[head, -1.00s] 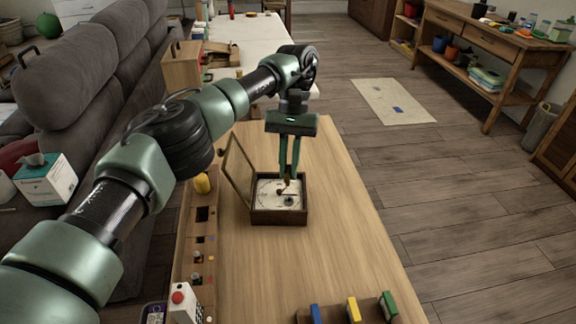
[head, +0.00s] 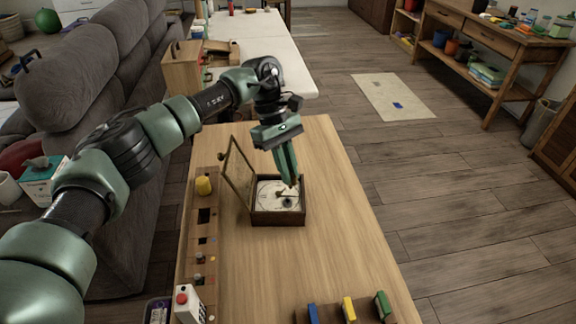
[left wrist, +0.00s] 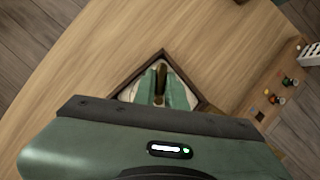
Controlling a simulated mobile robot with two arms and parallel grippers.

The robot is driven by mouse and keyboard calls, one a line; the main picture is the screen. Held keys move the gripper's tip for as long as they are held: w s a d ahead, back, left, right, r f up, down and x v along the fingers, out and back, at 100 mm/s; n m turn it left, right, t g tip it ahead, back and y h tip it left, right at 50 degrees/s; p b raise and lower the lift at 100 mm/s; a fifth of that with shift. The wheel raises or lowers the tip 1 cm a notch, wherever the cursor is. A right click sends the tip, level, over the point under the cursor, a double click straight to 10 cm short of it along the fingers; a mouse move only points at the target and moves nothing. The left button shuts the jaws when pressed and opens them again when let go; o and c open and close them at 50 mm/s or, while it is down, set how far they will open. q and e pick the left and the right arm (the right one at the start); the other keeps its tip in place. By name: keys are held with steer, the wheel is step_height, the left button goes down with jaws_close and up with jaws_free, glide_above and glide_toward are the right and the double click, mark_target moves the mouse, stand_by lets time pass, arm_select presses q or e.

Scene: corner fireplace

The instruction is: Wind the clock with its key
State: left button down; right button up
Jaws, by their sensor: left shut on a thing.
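The clock (head: 262,216) is a dark wooden box with a white dial, lying face up on the wooden table. Its framed glass lid (head: 238,174) stands open on the left side. My left gripper (head: 293,184) reaches down over the dial with its fingers tilted. It is shut on a small brass-coloured key (left wrist: 161,76), seen between the fingers in the left wrist view. The key's lower end is close to the dial; I cannot tell whether it sits in a winding hole. The fingers hide part of the dial. My right gripper is not in view.
A wooden board with a yellow knob (head: 204,186) and several small parts runs along the table's left edge. A white box with a red button (head: 187,303) and a rack with blue, yellow and green pieces (head: 349,309) stand at the front. The table's right side is clear.

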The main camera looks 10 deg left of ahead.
arm_select(q)
steer(key=n, duration=0.2)
steer(key=n+t+p, duration=0.1)
steer(key=n, duration=0.1)
steer(key=shift+s+r+t+h, duration=0.1)
steer(key=shift+r+t+h, duration=0.1)
steer(key=shift+t+h, duration=0.1)
steer(key=shift+n, duration=0.7)
steer(key=shift+n+t+p, duration=0.35)
steer(key=shift+n+t, duration=0.35)
steer(key=shift+n, duration=0.6)
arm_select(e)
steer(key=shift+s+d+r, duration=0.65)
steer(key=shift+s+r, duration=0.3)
